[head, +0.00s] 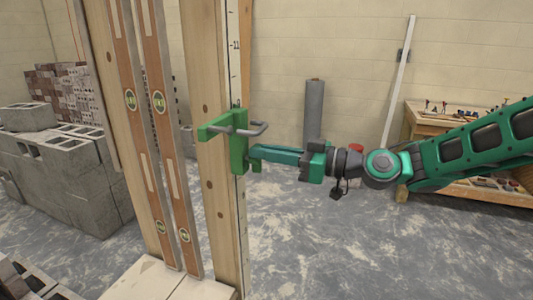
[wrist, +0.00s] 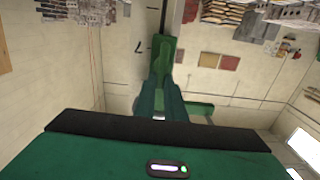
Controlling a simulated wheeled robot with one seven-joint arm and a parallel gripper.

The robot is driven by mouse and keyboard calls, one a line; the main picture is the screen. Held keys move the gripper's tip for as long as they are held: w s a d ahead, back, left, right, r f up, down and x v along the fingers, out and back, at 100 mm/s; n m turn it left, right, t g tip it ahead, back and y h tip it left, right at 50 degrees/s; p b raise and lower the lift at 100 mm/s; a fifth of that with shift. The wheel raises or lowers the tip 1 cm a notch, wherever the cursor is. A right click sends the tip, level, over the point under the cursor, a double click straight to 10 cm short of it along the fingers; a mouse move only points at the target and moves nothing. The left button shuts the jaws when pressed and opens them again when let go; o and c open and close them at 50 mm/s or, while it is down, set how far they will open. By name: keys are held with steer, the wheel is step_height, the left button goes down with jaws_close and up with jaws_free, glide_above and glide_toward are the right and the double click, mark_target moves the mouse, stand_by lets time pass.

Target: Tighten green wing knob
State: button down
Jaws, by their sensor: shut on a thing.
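The green wing knob (head: 256,166) shows as a small piece on the clamp's right side, partly hidden by my fingers. My gripper (head: 256,152) comes in level from the right and is shut on the knob. In the wrist view, my fingers (wrist: 160,92) close together in front of the green clamp (wrist: 165,52); the knob cannot be told apart from them there.
Two long spirit levels (head: 131,100) lean at the left of the post. Grey blocks (head: 60,165) are stacked at far left. A grey roll (head: 313,115) and a wooden workbench (head: 440,110) with tools stand behind my arm. The floor (head: 330,250) below my gripper is clear.

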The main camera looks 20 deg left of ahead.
steer(key=shift+w+d, duration=0.1)
steer(key=shift+w, duration=0.05)
steer(key=shift+w+f+m, duration=0.3)
steer(key=shift+f+m, duration=0.05)
steer(key=shift+m, duration=2.6)
steer(key=shift+w+f+m, duration=0.35)
steer(key=shift+m, duration=2.55)
steer(key=shift+w+f+m, duration=0.3)
steer(key=shift+f+m, duration=0.05)
steer(key=shift+m, duration=2.6)
steer(key=c, duration=1.8)
jaws_free()
steer(key=shift+d, duration=0.1)
